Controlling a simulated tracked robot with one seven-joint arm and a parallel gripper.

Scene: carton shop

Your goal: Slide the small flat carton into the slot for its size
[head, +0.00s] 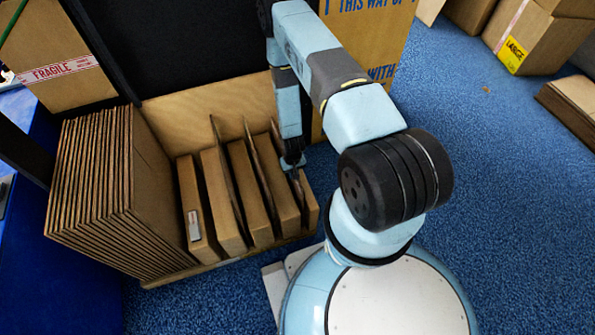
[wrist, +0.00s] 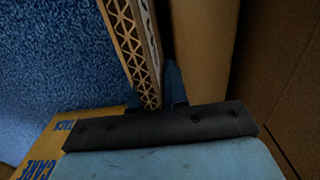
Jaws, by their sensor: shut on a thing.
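The small flat carton (wrist: 137,45) shows in the wrist view as a corrugated edge between the two fingers of my gripper (wrist: 155,90). My gripper is shut on it. In the head view my gripper (head: 292,164) is low at the right end of the wooden slotted rack (head: 175,277), and my arm hides part of that end. The rack holds several upright brown cartons or dividers (head: 220,200). The held carton's lower part is hidden, so I cannot tell how deep it sits. In the wrist view a smooth tan panel (wrist: 203,45) stands just right of the fingers.
A thick stack of flat cartons (head: 90,190) stands left of the slots. A tall printed carton (head: 372,40) is behind my arm and also shows in the wrist view (wrist: 42,150). A box marked LARGE (head: 520,35) is at the back right.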

